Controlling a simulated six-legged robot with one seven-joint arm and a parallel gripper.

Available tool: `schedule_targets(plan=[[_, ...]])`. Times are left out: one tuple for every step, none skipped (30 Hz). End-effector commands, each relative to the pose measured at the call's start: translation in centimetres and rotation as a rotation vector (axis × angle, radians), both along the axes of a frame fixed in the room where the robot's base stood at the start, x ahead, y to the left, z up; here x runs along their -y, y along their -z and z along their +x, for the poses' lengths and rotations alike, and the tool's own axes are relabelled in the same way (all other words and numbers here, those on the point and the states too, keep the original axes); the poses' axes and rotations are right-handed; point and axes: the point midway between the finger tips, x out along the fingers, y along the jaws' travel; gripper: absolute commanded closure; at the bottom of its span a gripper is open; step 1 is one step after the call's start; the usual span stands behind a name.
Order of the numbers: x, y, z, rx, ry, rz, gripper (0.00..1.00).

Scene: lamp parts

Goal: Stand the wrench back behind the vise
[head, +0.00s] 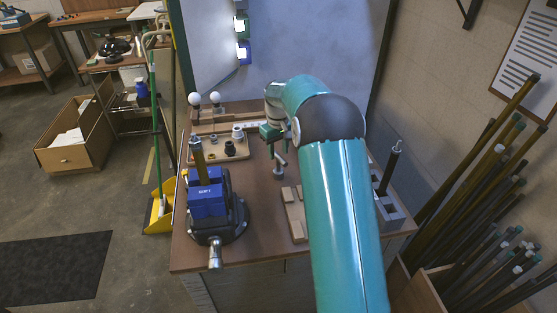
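The blue vise (208,200) stands on a dark round base at the left of the workbench. A brass-coloured tube (201,160) stands upright in its jaws. My gripper (273,147) points down over the middle of the bench, right of and behind the vise. It is small here and partly hidden by my arm, so I cannot tell its opening. A small grey metal piece (280,163) shows just below it, above or on a short round stub. It may be the wrench, but I cannot tell this, nor whether my fingers touch it. No other wrench is clearly visible.
A wooden board (232,157) with several small dark and metal parts lies behind the vise. Pale wooden blocks (294,212) lie right of the vise. A grey block holder (388,209) with an upright dark rod stands at the right edge.

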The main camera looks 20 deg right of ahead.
Motion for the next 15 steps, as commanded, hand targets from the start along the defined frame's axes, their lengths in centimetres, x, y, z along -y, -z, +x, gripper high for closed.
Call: schedule_targets(plan=[[0.0,-1.3,0.1,0.004,0.000,-0.001,0.61],[0.0,-1.9,0.1,0.003,0.000,0.000,0.61],[0.0,-2.8,0.1,0.004,0.000,-0.001,0.61],[0.0,-3.3,0.0,0.003,0.000,0.000,0.61],[0.0,-3.8,0.0,0.002,0.000,-0.001,0.61],[0.0,-4.4,0.1,0.002,0.000,-0.001,0.61],[0.0,-4.8,0.0,0.001,0.000,-0.001,0.61],[0.0,-5.2,0.0,0.001,0.000,-0.001,0.61],[0.0,-5.5,0.0,0.001,0.000,-0.001,0.61],[0.0,-5.8,0.0,0.001,0.000,-0.001,0.61],[0.0,-6.0,0.0,0.001,0.000,-0.001,0.61],[-0.1,-6.2,-0.1,0.001,0.000,-0.001,0.61],[-0.2,-6.5,-0.1,0.003,0.000,-0.001,0.61],[-0.3,-6.7,-0.3,0.004,0.001,-0.001,0.61],[-0.5,-7.2,-0.5,0.009,0.002,-0.003,0.61]])
